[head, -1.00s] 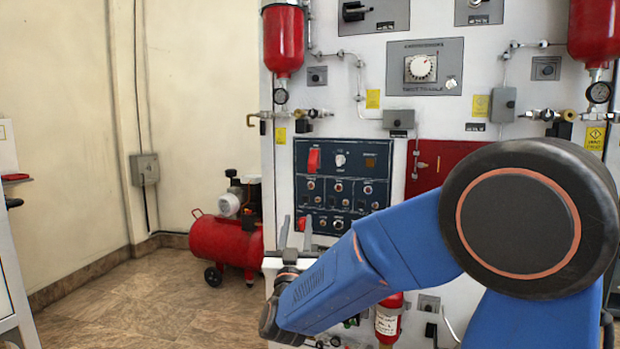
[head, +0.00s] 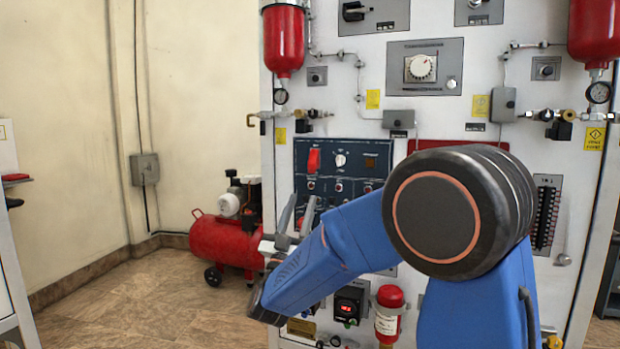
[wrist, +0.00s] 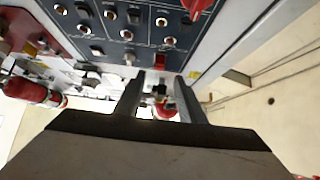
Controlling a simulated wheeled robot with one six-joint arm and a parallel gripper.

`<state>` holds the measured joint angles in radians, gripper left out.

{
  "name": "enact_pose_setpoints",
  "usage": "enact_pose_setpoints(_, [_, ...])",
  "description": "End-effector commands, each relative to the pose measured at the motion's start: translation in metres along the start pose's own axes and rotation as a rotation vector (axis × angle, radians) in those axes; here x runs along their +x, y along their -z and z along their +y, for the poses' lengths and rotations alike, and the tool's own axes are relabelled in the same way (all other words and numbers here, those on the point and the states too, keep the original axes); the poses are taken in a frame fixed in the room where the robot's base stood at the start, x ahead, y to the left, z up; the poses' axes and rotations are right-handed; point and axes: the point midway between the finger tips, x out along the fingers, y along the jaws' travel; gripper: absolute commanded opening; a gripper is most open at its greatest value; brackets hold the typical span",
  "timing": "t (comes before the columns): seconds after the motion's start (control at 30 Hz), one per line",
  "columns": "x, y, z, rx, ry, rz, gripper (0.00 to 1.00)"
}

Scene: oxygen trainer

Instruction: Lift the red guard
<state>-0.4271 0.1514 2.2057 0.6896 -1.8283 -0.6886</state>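The red guard (head: 314,161) is a small upright red cover at the top left of the dark blue panel (head: 350,150). My gripper (head: 300,206) is below it in the head view, with both fingers pointing up and apart. In the wrist view, turned upside down against the head view, the guard (wrist: 160,62) shows just past the gap between the tips of my open gripper (wrist: 158,80). The fingers look empty and do not appear to touch the guard. My arm hides the lower right of the blue panel in the head view.
A white selector knob (head: 340,160) sits right beside the guard. A red part (wrist: 197,7) shows at the panel's other end in the wrist view. A red tank (head: 283,40) hangs above the panel. A red compressor (head: 222,243) stands on the floor at left.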

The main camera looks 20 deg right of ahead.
Motion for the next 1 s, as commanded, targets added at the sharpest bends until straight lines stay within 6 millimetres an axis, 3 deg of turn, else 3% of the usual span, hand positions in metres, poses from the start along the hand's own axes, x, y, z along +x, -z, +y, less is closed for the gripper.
enact_pose_setpoints(0.3, [0.057, 0.000, 0.001, 0.000, -0.003, 0.001, 0.36])
enact_pose_setpoints(0.5, [0.083, 0.000, 0.001, 0.000, -0.002, 0.001, 0.36])
enact_pose_setpoints(0.7, [0.095, 0.000, 0.000, 0.000, 0.000, -0.001, 0.36])
enact_pose_setpoints(1.0, [0.097, 0.000, 0.000, 0.000, 0.000, 0.000, 0.36])
